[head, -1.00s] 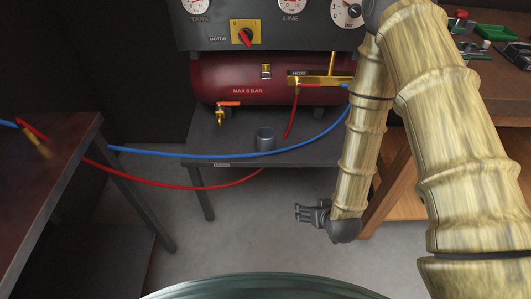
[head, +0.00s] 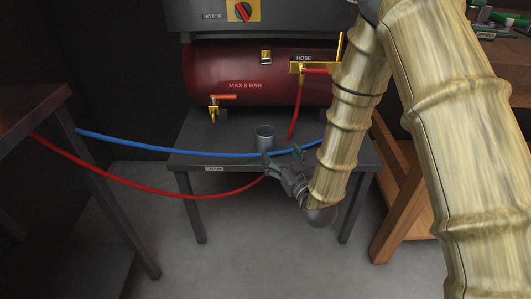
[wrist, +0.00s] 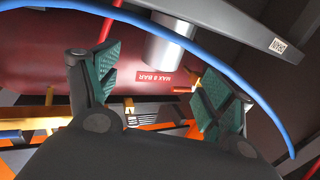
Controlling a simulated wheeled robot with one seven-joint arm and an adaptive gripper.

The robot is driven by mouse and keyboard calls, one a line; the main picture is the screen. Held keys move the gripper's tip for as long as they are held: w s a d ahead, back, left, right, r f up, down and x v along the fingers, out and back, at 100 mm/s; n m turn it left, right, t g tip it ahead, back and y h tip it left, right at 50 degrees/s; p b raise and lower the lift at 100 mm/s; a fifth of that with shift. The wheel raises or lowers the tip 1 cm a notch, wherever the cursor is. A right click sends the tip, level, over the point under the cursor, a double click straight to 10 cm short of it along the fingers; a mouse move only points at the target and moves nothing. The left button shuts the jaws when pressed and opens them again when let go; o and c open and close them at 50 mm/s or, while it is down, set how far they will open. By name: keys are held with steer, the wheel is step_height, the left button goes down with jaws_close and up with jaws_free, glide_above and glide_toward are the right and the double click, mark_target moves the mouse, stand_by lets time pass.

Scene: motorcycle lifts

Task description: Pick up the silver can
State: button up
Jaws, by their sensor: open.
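The silver can (head: 265,137) stands upright on the small dark grey table (head: 200,140), in front of the red air tank. In the wrist view the can (wrist: 166,42) shows beyond and between the fingers, with the blue hose passing across it. My gripper (head: 282,158) is at the table's front edge, just in front of and slightly right of the can. Its green-padded fingers (wrist: 155,88) are spread wide with nothing between them. The can is apart from both pads as far as I can tell.
A blue hose (head: 170,150) crosses the table front between my gripper and the can. A red hose (head: 170,194) hangs lower. The red tank (head: 240,85) with a brass tap (head: 213,114) stands behind. A wooden bench (head: 400,195) is at right, a dark table (head: 35,100) at left.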

mark_target(270, 139)
steer(key=b+x, duration=0.1)
steer(key=x, duration=0.4)
steer(key=shift+w+a+r, duration=0.2)
steer(key=shift+w+a, duration=0.1)
steer(key=shift+w, duration=0.05)
steer(key=shift+b+x, duration=1.35)
steer(key=shift+x, duration=1.35)
steer(key=shift+s+a+r, duration=0.1)
steer(key=shift+s+a, duration=0.05)
steer(key=shift+c, duration=0.3)
steer(key=c, duration=1.1)
